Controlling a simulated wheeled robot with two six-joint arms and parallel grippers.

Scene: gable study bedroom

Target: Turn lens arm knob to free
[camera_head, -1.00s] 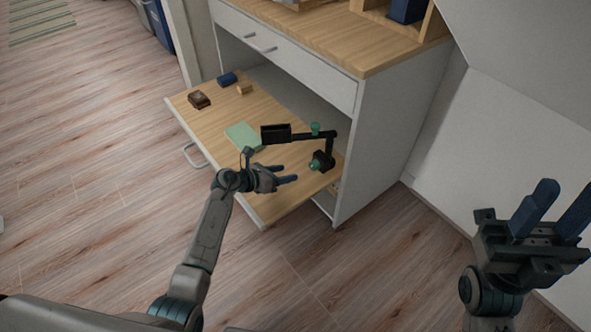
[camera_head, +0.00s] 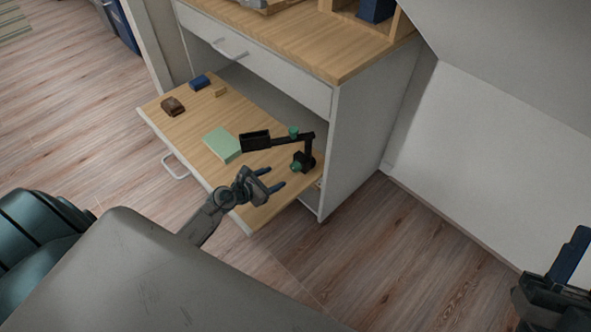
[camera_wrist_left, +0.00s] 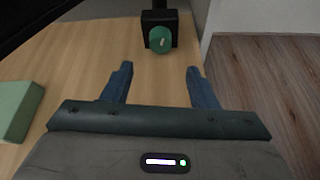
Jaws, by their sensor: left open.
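The black lens arm (camera_head: 278,141) stands on the pull-out wooden shelf, with a dark rectangular head (camera_head: 255,141) at its left end. One green knob (camera_head: 294,132) sits on top of the arm, and another green knob (camera_head: 296,168) is on its base block. In the left wrist view a round green knob with a pale mark (camera_wrist_left: 160,40) faces me on a black block, just beyond my fingertips and between their lines. My left gripper (camera_head: 276,178) is open and empty, over the shelf's front right part, apart from the base. My right gripper (camera_head: 570,262) is partly cut off at the right edge.
The shelf (camera_head: 180,125) also carries a green pad (camera_head: 222,144), a brown block (camera_head: 172,106), a blue block (camera_head: 200,82) and a small wooden piece (camera_head: 220,92). The white cabinet side (camera_head: 365,120) rises right of the lens arm. Wood floor lies in front.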

